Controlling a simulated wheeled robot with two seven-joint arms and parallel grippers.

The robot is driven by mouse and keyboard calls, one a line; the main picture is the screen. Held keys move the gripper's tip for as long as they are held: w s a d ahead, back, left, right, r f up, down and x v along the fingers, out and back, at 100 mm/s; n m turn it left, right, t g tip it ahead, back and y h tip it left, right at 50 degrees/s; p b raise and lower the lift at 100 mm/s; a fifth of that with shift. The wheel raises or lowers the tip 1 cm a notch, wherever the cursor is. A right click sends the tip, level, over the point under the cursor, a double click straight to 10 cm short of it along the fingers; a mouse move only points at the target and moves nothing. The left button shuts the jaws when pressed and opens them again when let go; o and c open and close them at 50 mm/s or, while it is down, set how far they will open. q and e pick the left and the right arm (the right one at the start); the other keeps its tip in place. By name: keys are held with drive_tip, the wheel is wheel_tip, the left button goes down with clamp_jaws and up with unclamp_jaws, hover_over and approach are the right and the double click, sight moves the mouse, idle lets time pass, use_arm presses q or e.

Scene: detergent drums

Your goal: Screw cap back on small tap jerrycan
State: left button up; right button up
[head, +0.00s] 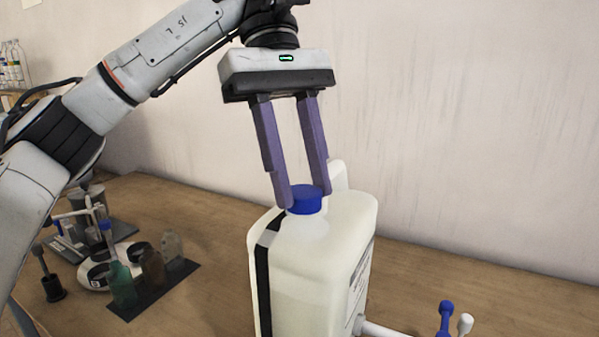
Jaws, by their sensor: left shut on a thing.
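The small tap jerrycan (320,265) is a white plastic can with a dark vertical stripe, standing upright on the wooden table at the centre. Its blue cap (306,200) sits at the neck on top; whether the threads are engaged cannot be seen. A white tap with a blue handle (446,318) shows low at the right of the can. My left gripper (308,195) points down from above, its purple fingers shut on the sides of the blue cap. My right gripper is not in view.
On the left of the wooden table (420,265), a dark tray holds small bottles (150,268) beside a white device (95,275) and a stand. A dark holder (52,285) stands near them. A pale wall closes the back.

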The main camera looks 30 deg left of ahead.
use_arm(q)
drive_tip(key=m, duration=0.2)
drive_tip(key=m+g+y, duration=0.1)
drive_tip(key=m, duration=0.1)
drive_tip(key=shift+w+d+f+m+g, duration=0.1)
drive_tip(key=shift+f+m+g, duration=0.05)
drive_tip(key=shift+m+g, duration=0.2)
drive_tip(key=o, duration=0.9)
drive_tip(key=n+t+b, duration=0.1)
drive_tip(key=n+b, duration=0.1)
drive_tip(key=n, duration=0.1)
drive_tip(key=shift+h, duration=0.3)
drive_tip(key=shift+n+t+b, duration=0.35)
drive_tip(key=shift+n, duration=0.6)
drive_tip(key=shift+r+n, duration=0.2)
drive_tip(key=shift+n, duration=0.2)
